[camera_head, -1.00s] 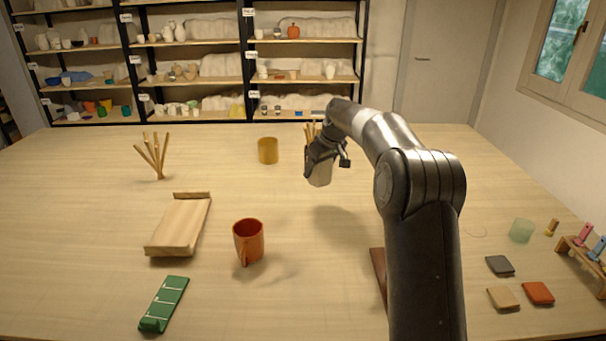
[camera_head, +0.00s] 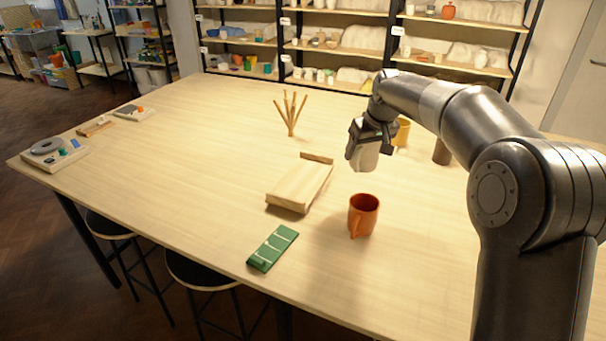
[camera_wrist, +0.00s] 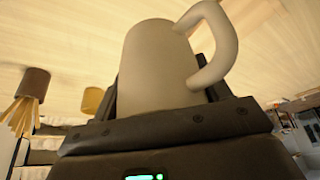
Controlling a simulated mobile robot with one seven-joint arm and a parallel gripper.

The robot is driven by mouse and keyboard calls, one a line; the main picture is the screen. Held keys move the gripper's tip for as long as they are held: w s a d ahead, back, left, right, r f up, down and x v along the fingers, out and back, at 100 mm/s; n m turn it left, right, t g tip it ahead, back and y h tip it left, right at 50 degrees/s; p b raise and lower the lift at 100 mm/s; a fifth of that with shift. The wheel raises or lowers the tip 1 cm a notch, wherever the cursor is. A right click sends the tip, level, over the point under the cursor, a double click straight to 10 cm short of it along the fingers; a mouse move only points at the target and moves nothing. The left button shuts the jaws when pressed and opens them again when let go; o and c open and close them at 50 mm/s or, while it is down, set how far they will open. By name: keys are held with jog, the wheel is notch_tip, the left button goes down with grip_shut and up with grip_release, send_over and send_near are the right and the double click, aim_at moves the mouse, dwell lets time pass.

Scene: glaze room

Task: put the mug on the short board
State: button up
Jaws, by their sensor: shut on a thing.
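My gripper (camera_head: 369,135) is shut on a pale grey mug (camera_head: 362,156) and holds it above the table, behind the orange mug in the head view. The wrist view shows the pale mug (camera_wrist: 155,65) between the jaws, its handle at the upper right. A light wooden board (camera_head: 295,187) with a raised strip at its far end lies on the table, left of and below the held mug. Its top is bare. An orange mug (camera_head: 363,214) stands upright to the right of the board.
A green strip with pale marks (camera_head: 272,247) lies in front of the board. A bundle of sticks (camera_head: 291,114) stands behind it. A yellow cup (camera_head: 403,132) and a brown cylinder (camera_head: 442,151) stand near my arm. The left part of the table (camera_head: 170,150) is mostly clear.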

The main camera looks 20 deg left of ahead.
jog(key=s+a, duration=0.3)
jog(key=a, duration=0.1)
send_over(303, 193)
notch_tip(303, 193, down, 6)
jog(key=shift+f, duration=2.15)
jog(key=shift+f, duration=0.1)
jog(key=o, duration=1.2)
jog(key=shift+f, duration=0.1)
jog(key=shift+c, duration=0.2)
jog(key=v, duration=1.2)
jog(key=shift+d, duration=0.15)
